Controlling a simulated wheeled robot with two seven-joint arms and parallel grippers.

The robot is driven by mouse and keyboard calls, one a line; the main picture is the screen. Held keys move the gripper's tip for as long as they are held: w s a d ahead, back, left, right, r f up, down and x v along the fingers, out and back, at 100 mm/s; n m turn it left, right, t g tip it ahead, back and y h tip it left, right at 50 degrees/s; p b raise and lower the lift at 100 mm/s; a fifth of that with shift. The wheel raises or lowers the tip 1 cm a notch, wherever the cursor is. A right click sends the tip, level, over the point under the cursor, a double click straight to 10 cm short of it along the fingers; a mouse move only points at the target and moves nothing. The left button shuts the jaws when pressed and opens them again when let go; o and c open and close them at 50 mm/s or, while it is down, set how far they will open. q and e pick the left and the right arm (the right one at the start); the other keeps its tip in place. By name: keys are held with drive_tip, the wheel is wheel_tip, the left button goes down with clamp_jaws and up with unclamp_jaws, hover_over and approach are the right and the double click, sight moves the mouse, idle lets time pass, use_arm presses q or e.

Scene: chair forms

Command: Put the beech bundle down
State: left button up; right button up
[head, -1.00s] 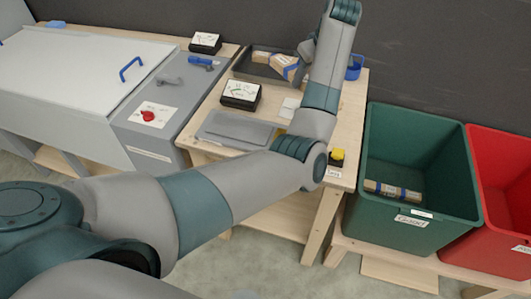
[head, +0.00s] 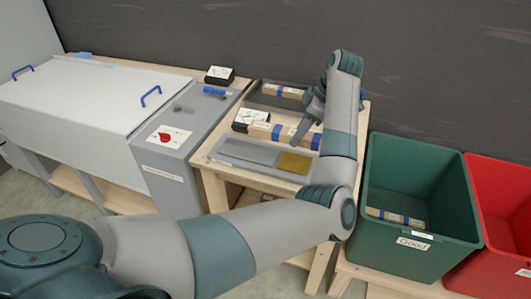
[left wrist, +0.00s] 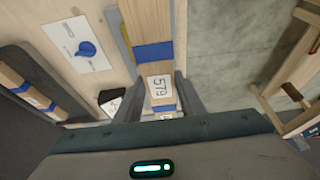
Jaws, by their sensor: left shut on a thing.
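My left gripper (head: 305,131) is shut on a pale wooden bundle (head: 262,130) with blue bands. The bundle lies crosswise over the rear edge of a grey plate (head: 246,152) on the wooden table; I cannot tell if it touches down. In the left wrist view the bundle (left wrist: 155,82) runs between the two fingers, with a label reading 579. A mustard-coloured panel (head: 294,163) lies at the plate's right end. My right gripper is not in view.
A dark tray (head: 256,100) behind holds another banded bundle (head: 289,92). A green bin (head: 388,248) marked Good holds one bundle (head: 394,217); a red bin (head: 500,215) stands right of it. A display (head: 245,116) is partly hidden behind the held bundle.

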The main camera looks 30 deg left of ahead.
use_arm(q)
drive_tip(key=a+f+p, duration=0.1)
drive_tip(key=a+f, duration=0.1)
drive_tip(key=a, duration=0.1)
drive_tip(key=a+f+p, duration=0.1)
drive_tip(key=a+f, duration=0.1)
drive_tip(key=a, duration=0.2)
drive_tip(key=a+f+p, duration=0.2)
drive_tip(key=a, duration=0.2)
drive_tip(key=shift+a+f, duration=0.25)
drive_tip(key=shift+f, duration=0.15)
drive_tip(key=shift+f+p, duration=0.8)
drive_tip(key=shift+f, duration=1.25)
